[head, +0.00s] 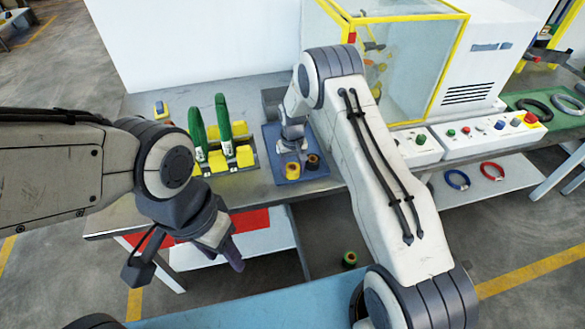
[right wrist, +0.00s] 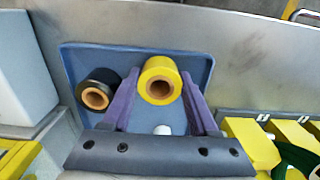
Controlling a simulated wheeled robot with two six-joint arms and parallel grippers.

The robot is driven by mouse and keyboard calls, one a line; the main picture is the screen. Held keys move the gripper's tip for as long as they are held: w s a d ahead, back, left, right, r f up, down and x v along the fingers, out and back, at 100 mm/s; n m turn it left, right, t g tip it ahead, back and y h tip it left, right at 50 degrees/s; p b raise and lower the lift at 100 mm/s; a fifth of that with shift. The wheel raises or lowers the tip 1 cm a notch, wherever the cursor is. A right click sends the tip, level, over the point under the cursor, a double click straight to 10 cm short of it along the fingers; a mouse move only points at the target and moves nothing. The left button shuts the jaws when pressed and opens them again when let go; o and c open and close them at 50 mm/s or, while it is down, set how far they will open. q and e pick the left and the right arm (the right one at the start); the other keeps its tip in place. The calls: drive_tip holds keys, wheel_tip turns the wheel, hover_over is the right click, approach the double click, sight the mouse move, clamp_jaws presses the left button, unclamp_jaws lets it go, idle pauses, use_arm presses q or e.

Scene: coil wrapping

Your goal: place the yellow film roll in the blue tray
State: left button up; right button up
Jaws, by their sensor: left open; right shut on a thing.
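The yellow film roll (head: 292,170) is at the blue tray (head: 270,137) on the grey table, with its brown core facing up. In the right wrist view the yellow roll (right wrist: 160,80) is between the two purple fingers of my right gripper (right wrist: 160,92), which is shut on it. The tray's rim (right wrist: 209,62) surrounds it in that view; whether the roll touches the tray floor I cannot tell. My right wrist partly covers the tray in the head view. My left gripper (head: 236,258) is open and empty, in front of the table edge.
A black film roll (head: 313,161) stands in the tray, beside the yellow one. A small white thing (right wrist: 162,129) shows between the fingers.

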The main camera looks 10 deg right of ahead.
drive_tip(key=o, duration=1.4)
drive_tip(key=shift+c, duration=0.2)
drive_tip(key=shift+r, duration=0.3)
wheel_tip(320, 180, up, 11)
drive_tip(key=b, duration=0.2)
drive_tip(key=s+a+r+n, duration=0.3)
drive_tip(key=s+a+r, duration=0.8)
drive_tip(key=s, duration=0.3)
drive_tip(key=s+r+n+y, duration=0.1)
drive_tip(key=s+n, duration=0.3)
drive_tip(key=s, duration=1.8)
drive_tip(key=shift+s+r, duration=0.35)
drive_tip(key=shift+r, duration=0.1)
